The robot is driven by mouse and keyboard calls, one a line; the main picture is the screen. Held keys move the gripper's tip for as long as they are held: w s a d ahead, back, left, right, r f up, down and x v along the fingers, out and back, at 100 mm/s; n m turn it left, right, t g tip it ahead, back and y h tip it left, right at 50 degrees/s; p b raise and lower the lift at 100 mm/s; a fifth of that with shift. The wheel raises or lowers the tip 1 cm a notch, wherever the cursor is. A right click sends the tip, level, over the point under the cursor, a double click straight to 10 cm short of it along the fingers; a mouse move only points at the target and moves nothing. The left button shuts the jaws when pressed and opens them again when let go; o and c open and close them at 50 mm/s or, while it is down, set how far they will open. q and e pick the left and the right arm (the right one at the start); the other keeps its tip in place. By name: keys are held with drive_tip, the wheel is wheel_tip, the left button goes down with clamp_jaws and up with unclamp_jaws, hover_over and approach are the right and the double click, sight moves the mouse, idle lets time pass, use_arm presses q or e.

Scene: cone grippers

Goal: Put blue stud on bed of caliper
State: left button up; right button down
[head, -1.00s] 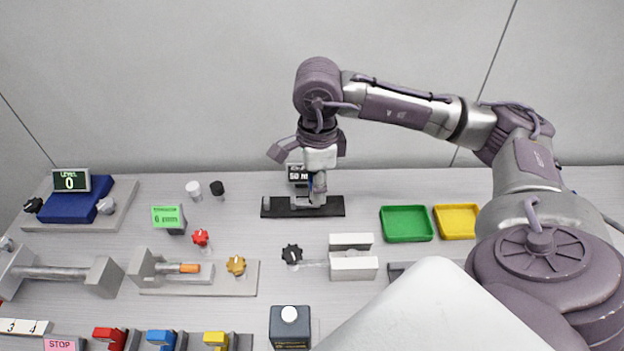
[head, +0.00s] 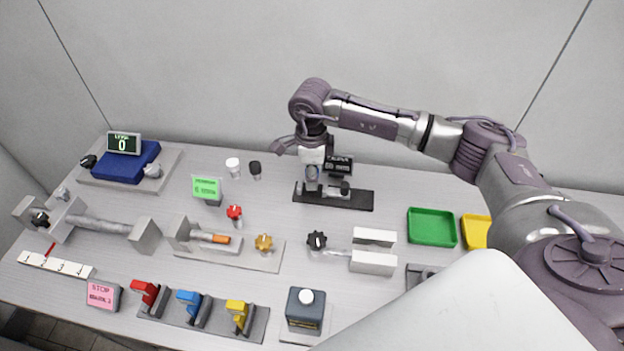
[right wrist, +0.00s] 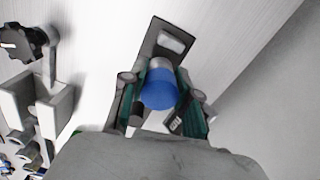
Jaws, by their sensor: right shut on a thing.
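My right gripper (head: 313,180) points down over the left half of the base. In the right wrist view, my right gripper (right wrist: 160,98) is shut on the blue stud (right wrist: 160,90), a blue cylinder with a grey end, with the caliper base (right wrist: 178,28) beyond it. The fingers mostly hide the stud in the head view. I cannot tell whether it touches the bed. My left gripper is not in view.
Green (head: 432,228) and yellow (head: 476,231) trays lie to the right. A grey vise (head: 373,262) with a black knob (head: 316,240) stands in front of the caliper. White (head: 233,166) and black (head: 255,169) knobs stand to its left. Bare table lies between.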

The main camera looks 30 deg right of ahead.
wheel_tip(320, 180, down, 2)
drive_tip(key=shift+f+p, duration=0.1)
drive_tip(key=shift+p, duration=0.2)
drive_tip(key=shift+f, duration=0.2)
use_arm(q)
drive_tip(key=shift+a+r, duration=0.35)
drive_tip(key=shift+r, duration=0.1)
use_arm(e)
drive_tip(key=shift+f, duration=0.1)
drive_tip(key=shift+f+b, duration=0.15)
drive_tip(key=shift+b, duration=0.15)
drive_tip(key=c, duration=0.8)
unclamp_jaws()
drive_tip(key=shift+c, duration=0.2)
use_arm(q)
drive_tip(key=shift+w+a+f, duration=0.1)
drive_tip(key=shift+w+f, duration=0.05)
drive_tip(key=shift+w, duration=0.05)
